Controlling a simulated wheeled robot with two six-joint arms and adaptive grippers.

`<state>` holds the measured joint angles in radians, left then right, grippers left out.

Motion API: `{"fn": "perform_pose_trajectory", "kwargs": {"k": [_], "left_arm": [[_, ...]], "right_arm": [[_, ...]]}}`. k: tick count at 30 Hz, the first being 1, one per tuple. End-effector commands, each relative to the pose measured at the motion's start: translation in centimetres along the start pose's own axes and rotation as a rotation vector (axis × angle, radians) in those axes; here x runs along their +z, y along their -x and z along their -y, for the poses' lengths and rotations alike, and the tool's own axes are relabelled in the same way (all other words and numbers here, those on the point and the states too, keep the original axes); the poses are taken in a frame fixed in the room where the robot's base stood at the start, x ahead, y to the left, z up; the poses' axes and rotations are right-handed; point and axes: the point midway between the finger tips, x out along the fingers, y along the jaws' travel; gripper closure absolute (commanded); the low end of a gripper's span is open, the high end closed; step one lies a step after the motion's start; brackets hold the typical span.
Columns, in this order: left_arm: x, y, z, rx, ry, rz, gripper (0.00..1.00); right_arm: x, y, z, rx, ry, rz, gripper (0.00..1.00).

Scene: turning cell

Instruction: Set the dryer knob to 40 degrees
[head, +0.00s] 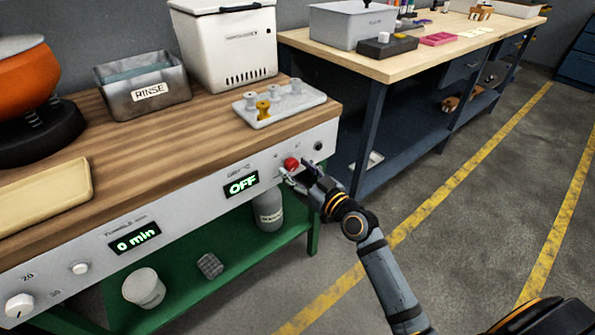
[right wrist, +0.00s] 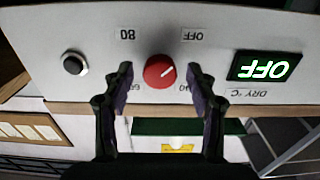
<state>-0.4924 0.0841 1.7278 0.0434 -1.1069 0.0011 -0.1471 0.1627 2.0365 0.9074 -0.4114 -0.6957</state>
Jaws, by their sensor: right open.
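The red dryer knob (head: 291,163) is on the front panel of the bench. My right gripper (head: 287,173) is open in front of it. In the right wrist view, which is upside down, the knob (right wrist: 159,71) sits between the two spread fingers of the gripper (right wrist: 160,76), with a gap on each side. Its white pointer line is aimed up and right in that view, toward the OFF label (right wrist: 193,34). The 40 label (right wrist: 185,87) is partly hidden by a finger. The dryer display (head: 241,184) reads OFF. My left gripper is not in view.
A black button (head: 318,146) sits right of the knob. The tumbler display (head: 135,238) reads 0 min, with white knobs farther left. A tray with small parts (head: 280,108) stands on the bench above. The floor in front is clear.

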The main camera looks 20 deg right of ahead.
Motion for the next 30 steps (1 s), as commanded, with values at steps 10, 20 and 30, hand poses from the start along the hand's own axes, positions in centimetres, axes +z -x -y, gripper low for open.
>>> {"fn": "perform_pose_trajectory", "kwargs": {"k": [10,20,30], "left_arm": [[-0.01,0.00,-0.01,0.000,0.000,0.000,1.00],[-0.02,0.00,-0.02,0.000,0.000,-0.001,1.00],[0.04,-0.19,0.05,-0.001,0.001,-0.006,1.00]], "right_arm": [[0.03,-0.02,-0.01,0.000,0.000,0.000,0.60],[0.04,0.00,-0.02,0.001,-0.001,0.000,0.97],[-0.01,0.00,0.00,0.001,-0.086,0.001,0.97]]}}
